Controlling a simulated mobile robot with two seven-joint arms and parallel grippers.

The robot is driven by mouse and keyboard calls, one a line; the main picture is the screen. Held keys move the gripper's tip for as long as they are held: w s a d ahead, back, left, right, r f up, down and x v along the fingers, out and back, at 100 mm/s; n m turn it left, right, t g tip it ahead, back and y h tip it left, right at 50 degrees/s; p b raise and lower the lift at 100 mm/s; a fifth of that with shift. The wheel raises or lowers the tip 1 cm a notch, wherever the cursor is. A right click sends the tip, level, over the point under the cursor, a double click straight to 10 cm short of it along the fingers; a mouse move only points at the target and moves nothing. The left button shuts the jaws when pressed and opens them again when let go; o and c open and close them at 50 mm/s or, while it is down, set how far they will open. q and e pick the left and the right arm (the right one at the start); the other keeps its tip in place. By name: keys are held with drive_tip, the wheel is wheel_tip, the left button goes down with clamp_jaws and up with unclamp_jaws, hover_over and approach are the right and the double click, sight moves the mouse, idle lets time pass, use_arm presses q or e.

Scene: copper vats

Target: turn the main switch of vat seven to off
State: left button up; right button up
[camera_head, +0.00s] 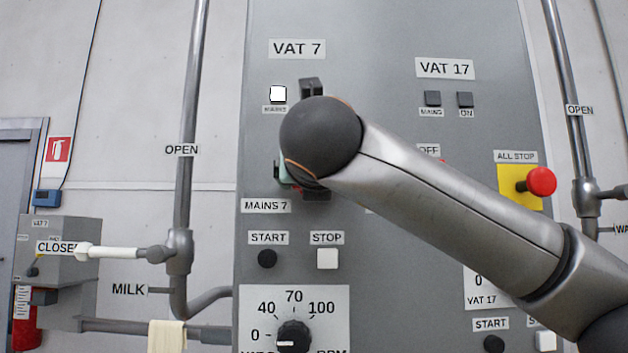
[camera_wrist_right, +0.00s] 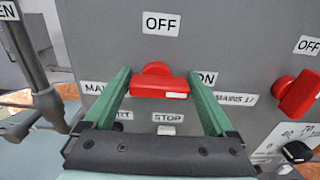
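The red main switch (camera_wrist_right: 158,84) of vat seven is in the right wrist view, with an OFF label above it and a partly covered ON label at its right. Its handle lies crosswise, with a white mark at its right end. My right gripper (camera_wrist_right: 160,76) is open, its two green fingers on either side of the switch; I cannot tell whether they touch it. In the head view my right forearm and wrist hide most of the switch and gripper below the VAT 7 label (camera_head: 297,48). The MAINS lamp (camera_head: 278,94) glows white. My left gripper is not in view.
A second red switch (camera_wrist_right: 298,95) is at the right in the wrist view. The head view shows a red all-stop button (camera_head: 541,181), START (camera_head: 267,259) and STOP (camera_head: 327,258) buttons, and a speed dial (camera_head: 293,337). Pipes with levers flank the panel.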

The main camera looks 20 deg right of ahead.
drive_tip(key=c, duration=0.9)
drive_tip(key=shift+c, duration=0.2)
drive_tip(key=shift+n, duration=0.4)
drive_tip(key=n, duration=0.3)
drive_tip(key=shift+b, duration=0.35)
drive_tip(key=n, duration=0.4)
drive_tip(key=shift+a+r+n, duration=0.1)
drive_tip(key=shift+a+n, duration=0.05)
drive_tip(key=shift+n, duration=0.15)
drive_tip(key=n, duration=0.4)
drive_tip(key=shift+a+p, duration=0.1)
drive_tip(key=shift+p, duration=0.2)
drive_tip(key=n, duration=0.5)
drive_tip(key=shift+w+a+p, duration=0.1)
drive_tip(key=shift+a+p, duration=0.05)
drive_tip(key=shift+p, duration=0.25)
drive_tip(key=shift+n, duration=0.4)
drive_tip(key=o, duration=1.2)
drive_tip(key=shift+c, duration=0.2)
